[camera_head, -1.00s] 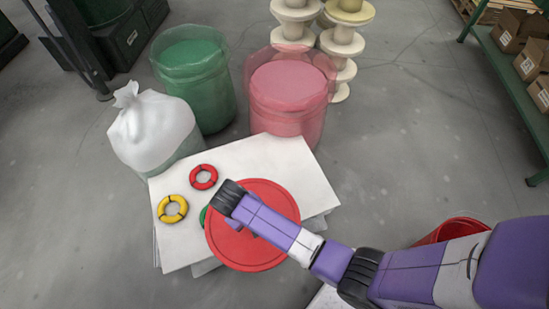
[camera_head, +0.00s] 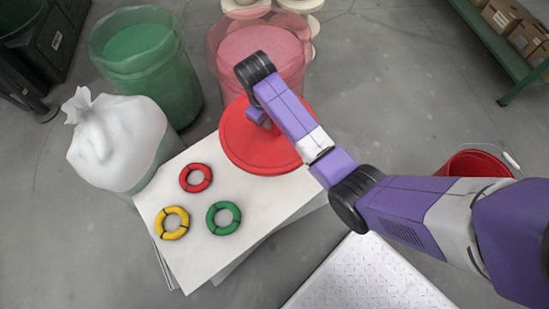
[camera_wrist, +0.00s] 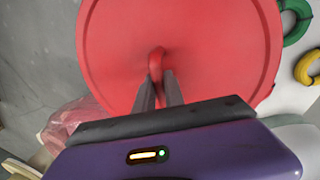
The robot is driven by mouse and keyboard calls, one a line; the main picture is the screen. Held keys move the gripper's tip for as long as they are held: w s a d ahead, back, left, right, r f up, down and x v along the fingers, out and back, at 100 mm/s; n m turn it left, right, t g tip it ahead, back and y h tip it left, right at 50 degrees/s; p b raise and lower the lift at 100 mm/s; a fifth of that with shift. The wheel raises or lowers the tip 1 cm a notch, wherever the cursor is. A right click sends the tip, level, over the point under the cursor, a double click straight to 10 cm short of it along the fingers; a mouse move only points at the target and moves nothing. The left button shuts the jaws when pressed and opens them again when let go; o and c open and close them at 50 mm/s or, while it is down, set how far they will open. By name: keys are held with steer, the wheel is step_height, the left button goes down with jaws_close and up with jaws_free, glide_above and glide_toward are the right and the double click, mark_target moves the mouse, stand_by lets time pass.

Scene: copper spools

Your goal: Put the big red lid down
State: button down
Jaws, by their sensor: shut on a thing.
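The big red lid (camera_head: 245,150) is a flat round disc with a loop handle on top. My gripper (camera_head: 259,116) is shut on this handle; the wrist view shows both fingers (camera_wrist: 160,88) at the loop in the middle of the lid (camera_wrist: 215,50). In the head view the lid covers the far right part of the white sheet stack (camera_head: 195,255) and overlaps the lower front of the pink-red translucent barrel (camera_head: 285,60). I cannot tell whether it touches the stack or hangs above it.
A red ring (camera_head: 195,178), a yellow ring (camera_head: 173,223) and a green ring (camera_head: 223,218) lie on the stack. A green barrel (camera_head: 150,65) and a white bag (camera_head: 115,140) stand behind at left. A red bucket (camera_head: 475,163) and a white ridged plate (camera_head: 370,275) are at right.

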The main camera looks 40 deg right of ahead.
mark_target(270, 133)
steer(key=shift+w+d+b, duration=0.2)
steer(key=shift+d+b, duration=0.2)
steer(key=shift+d, duration=0.85)
step_height(270, 133, down, 20)
steer(key=b, duration=0.6)
steer(key=shift+r+b, duration=0.25)
steer(key=shift+b, duration=0.05)
steer(key=shift+f, duration=0.15)
steer(key=c, duration=1.4)
jaws_free()
steer(key=shift+c, duration=0.2)
steer(key=shift+o, duration=0.2)
steer(key=r+p, duration=0.1)
steer(key=r, duration=0.3)
steer(key=a+r+p, duration=0.1)
steer(key=r+p, duration=0.1)
steer(key=r, duration=0.2)
steer(key=a+r+p, duration=0.1)
steer(key=r, duration=0.3)
steer(key=shift+s+a, duration=0.1)
steer(key=shift+s, duration=0.1)
